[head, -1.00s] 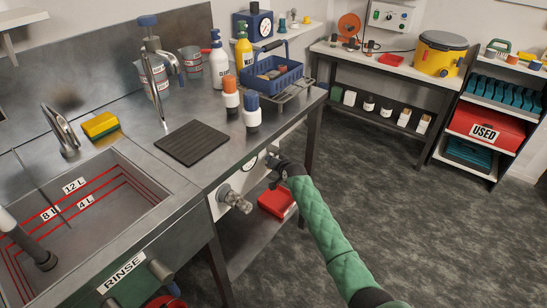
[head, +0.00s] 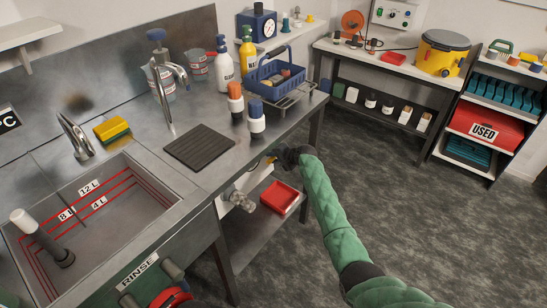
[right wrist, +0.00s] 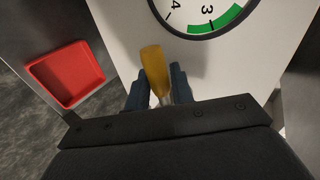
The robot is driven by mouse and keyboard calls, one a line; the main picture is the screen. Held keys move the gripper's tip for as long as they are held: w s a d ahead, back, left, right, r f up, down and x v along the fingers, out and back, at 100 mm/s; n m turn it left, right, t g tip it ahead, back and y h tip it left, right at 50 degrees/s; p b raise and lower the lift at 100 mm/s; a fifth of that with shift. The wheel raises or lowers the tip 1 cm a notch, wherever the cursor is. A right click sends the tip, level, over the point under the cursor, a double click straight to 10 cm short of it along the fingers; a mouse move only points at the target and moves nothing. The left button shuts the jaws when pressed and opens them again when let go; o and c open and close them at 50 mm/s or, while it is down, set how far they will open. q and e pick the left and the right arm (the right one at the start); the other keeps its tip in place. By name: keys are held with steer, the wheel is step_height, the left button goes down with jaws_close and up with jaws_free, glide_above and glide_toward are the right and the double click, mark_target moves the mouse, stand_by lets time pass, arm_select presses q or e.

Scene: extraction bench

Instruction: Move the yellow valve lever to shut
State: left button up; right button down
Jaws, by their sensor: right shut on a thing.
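The yellow valve lever (right wrist: 155,70) stands between my right gripper's dark fingers in the right wrist view. My right gripper (right wrist: 160,88) is shut on it. A bit of the lever (head: 270,160) also shows in the head view, just left of the right gripper (head: 276,158), in front of the white panel under the bench edge. The valve body behind the lever is mostly hidden by the gripper.
A round gauge (right wrist: 200,12) with a green band is close above the lever. A metal fitting (head: 240,200) sticks out of the panel at lower left. A red tray (head: 279,197) lies on the shelf below. Orange-topped and blue-topped containers (head: 256,122) stand above on the bench.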

steer(key=shift+r, duration=0.2)
steer(key=shift+m+g, duration=0.3)
steer(key=c, duration=1.3)
jaws_free()
steer(key=shift+o, duration=0.2)
steer(key=shift+d, duration=0.1)
steer(key=v, duration=0.7)
steer(key=shift+d, duration=0.3)
steer(key=shift+s, duration=0.2)
